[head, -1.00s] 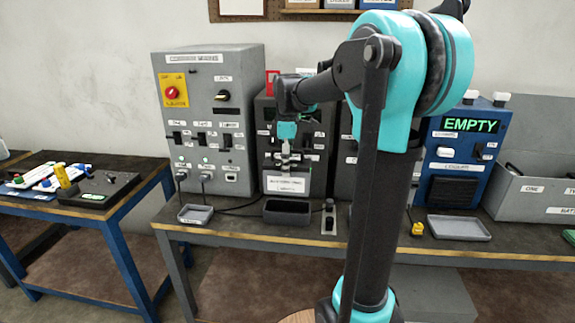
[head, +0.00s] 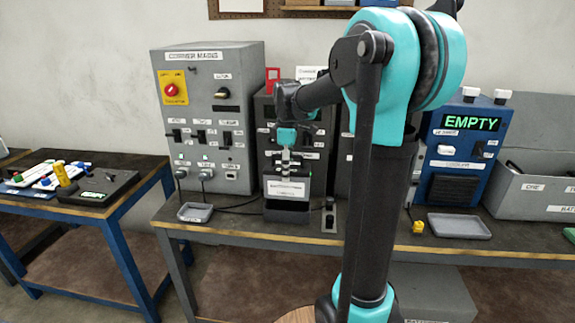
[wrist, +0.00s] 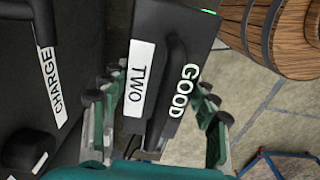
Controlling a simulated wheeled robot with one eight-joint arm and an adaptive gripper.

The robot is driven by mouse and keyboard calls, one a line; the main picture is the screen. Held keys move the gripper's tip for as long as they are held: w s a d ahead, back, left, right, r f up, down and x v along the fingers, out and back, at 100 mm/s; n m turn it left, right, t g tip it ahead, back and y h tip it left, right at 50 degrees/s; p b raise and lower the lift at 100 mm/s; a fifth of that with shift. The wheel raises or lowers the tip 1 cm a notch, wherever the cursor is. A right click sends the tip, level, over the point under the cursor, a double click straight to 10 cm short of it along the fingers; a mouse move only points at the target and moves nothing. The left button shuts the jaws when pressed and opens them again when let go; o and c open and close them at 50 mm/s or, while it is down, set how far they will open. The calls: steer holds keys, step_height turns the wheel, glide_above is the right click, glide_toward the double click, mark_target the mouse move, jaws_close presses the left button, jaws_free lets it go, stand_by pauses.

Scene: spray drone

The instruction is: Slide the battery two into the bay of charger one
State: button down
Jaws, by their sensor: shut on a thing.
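Battery two is a dark box (wrist: 150,50) with white TWO and GOOD labels and a black handle in the wrist view. My gripper (wrist: 158,105) has its green-and-grey fingers on either side of it and is shut on it. In the head view my gripper (head: 286,156) points down in front of the dark charger (head: 267,108), holding the battery (head: 304,184) upright over the black bay (head: 287,215). The battery's lower end meets the bay's outline; how deep it sits is hidden. A dark body with a CHARGE label (wrist: 52,85) stands close on the left in the wrist view.
A grey mains cabinet (head: 208,70) stands left of the charger. A small grey tray (head: 195,212) lies left of the bay, and a small socket piece (head: 329,215) right. A blue unit reading EMPTY (head: 470,140) stands farther right. A barrel (wrist: 280,35) shows in the wrist view.

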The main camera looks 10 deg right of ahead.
mark_target(288, 192)
steer(key=shift+f, duration=1.4)
steer(key=shift+f, duration=3.15)
stand_by(1.1)
steer(key=shift+c, duration=1.9)
jaws_free()
step_height(288, 192, up, 12)
steer(key=shift+r, duration=0.1)
